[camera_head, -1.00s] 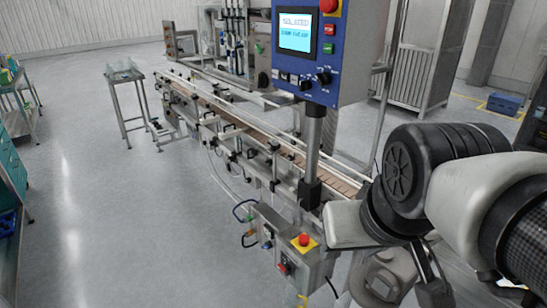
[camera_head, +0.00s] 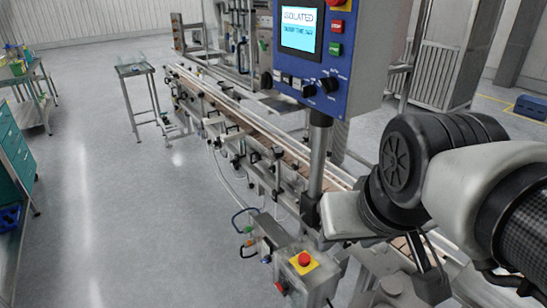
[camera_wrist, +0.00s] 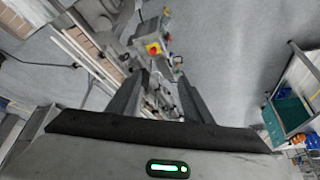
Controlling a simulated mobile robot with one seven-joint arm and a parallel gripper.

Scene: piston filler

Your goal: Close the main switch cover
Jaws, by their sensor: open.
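The grey control box (camera_head: 285,262) with a red emergency stop on a yellow plate (camera_head: 304,259) sits low on the near end of the conveyor. A small red part (camera_head: 281,287) shows on its front side, at the lower edge. I cannot make out the main switch cover or tell its state. In the wrist view my gripper (camera_wrist: 161,88) is open and empty, its two dark fingers apart. The control box (camera_wrist: 150,42) lies beyond the fingertips there, apart from them. In the head view my arm is at the right and the fingertips are out of sight.
The blue panel (camera_head: 325,50) has a lit screen reading "ISOLATED" and stands on a post above the conveyor (camera_head: 235,125). A small metal stand (camera_head: 135,70) is at the far left. A teal cabinet (camera_head: 12,155) is at the left edge. The floor (camera_head: 100,200) between is clear.

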